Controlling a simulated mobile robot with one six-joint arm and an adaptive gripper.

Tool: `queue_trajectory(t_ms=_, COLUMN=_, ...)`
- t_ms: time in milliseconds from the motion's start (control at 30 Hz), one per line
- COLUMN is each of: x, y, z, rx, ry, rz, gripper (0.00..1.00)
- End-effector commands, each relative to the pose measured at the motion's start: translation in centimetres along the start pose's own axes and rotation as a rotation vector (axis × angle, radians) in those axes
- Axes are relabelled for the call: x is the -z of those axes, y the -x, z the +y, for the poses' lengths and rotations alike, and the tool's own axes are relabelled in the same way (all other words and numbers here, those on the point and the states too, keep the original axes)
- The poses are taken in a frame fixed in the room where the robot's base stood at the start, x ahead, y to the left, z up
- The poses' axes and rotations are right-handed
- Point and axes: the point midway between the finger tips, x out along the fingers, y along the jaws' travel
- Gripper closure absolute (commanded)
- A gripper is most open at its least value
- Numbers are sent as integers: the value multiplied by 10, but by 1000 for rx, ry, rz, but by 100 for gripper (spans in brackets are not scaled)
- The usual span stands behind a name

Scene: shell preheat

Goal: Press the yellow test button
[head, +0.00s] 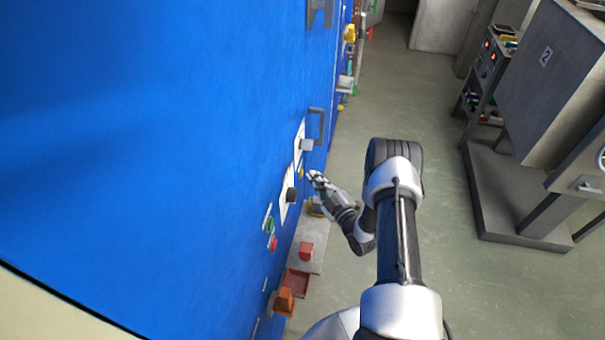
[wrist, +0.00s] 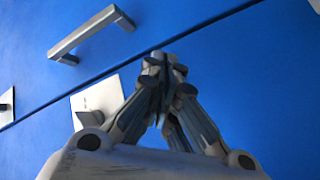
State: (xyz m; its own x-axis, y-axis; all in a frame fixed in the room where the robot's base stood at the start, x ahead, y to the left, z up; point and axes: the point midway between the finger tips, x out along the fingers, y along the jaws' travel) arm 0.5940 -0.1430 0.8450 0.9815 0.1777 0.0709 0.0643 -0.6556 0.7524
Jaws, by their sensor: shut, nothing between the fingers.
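A small yellow spot (head: 302,171), which looks like the yellow test button, shows on the blue panel (head: 170,130) in the head view. It sits between a black knob (head: 291,195) and a grey block (head: 306,145). My gripper (head: 314,177) is close to the panel, just right of the yellow spot in the picture. I cannot tell whether it touches. In the wrist view my gripper (wrist: 165,62) is shut and empty, pointing at the blue panel. No yellow button shows there; my fingers cover part of the panel.
A grey handle (wrist: 92,32) and a pale plate (wrist: 102,98) are close to my fingers in the wrist view. Green (head: 268,224) and red (head: 273,243) buttons are lower on the panel. A shelf with a red block (head: 305,250) juts out below. Open floor (head: 400,100) lies right.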

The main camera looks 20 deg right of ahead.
Motion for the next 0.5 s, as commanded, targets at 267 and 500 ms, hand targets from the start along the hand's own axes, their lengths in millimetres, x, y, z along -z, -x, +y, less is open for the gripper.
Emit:
queue_trajectory(t_ms=267, x=3, y=-4, z=-4, rx=1, ry=0, rz=1, gripper=100)
queue_trajectory(t_ms=500, x=4, y=-6, z=-4, rx=0, ry=0, rz=0, gripper=100)
